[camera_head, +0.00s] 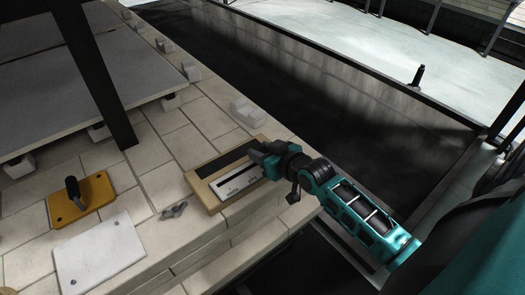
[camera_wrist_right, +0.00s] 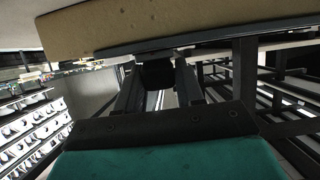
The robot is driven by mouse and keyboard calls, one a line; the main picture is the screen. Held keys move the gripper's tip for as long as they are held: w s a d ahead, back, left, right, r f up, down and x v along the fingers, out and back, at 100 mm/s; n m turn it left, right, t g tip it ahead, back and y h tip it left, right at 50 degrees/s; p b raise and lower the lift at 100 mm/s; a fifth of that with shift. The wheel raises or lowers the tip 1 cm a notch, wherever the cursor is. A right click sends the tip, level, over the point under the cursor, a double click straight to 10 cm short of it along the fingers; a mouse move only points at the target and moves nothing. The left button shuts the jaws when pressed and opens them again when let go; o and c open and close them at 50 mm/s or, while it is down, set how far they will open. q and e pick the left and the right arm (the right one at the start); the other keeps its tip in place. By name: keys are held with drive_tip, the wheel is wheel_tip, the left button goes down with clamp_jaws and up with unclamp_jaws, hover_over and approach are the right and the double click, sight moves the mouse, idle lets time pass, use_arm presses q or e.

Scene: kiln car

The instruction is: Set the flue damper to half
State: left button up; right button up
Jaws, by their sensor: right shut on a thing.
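The flue damper appears to be the tan-framed panel (camera_head: 203,191) on the brick top. It has a dark slot (camera_head: 222,164) and a white scale strip (camera_head: 236,184) with dark marks. My right gripper (camera_head: 262,156) is at the panel's right end, covering part of the slot and scale. It is shut on a dark block (camera_wrist_right: 157,74), apparently the damper's handle, which shows between the fingers in the wrist view. The gripper hides the handle in the head view, so I cannot read its setting. My left gripper is not in view.
A yellow plate with a black handle (camera_head: 92,190), a white plate (camera_head: 100,250) and a small grey wing-shaped piece (camera_head: 173,211) lie left of the panel. Pale blocks (camera_head: 247,111) stand behind it. A dark post (camera_head: 95,75) rises at the left. A dark pit lies beyond the brick edge.

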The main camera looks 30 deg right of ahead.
sight(244, 171)
clamp_jaws()
drive_tip(key=shift+a+r+p, duration=0.15)
drive_tip(key=shift+a+p, duration=0.3)
drive_tip(key=shift+p, duration=0.15)
drive_tip(key=a+p, duration=0.2)
drive_tip(key=a, duration=0.1)
drive_tip(key=a+p, duration=0.1)
drive_tip(key=shift+s+a, duration=0.25)
drive_tip(key=shift+a, duration=0.35)
drive_tip(key=o, duration=0.7)
unclamp_jaws()
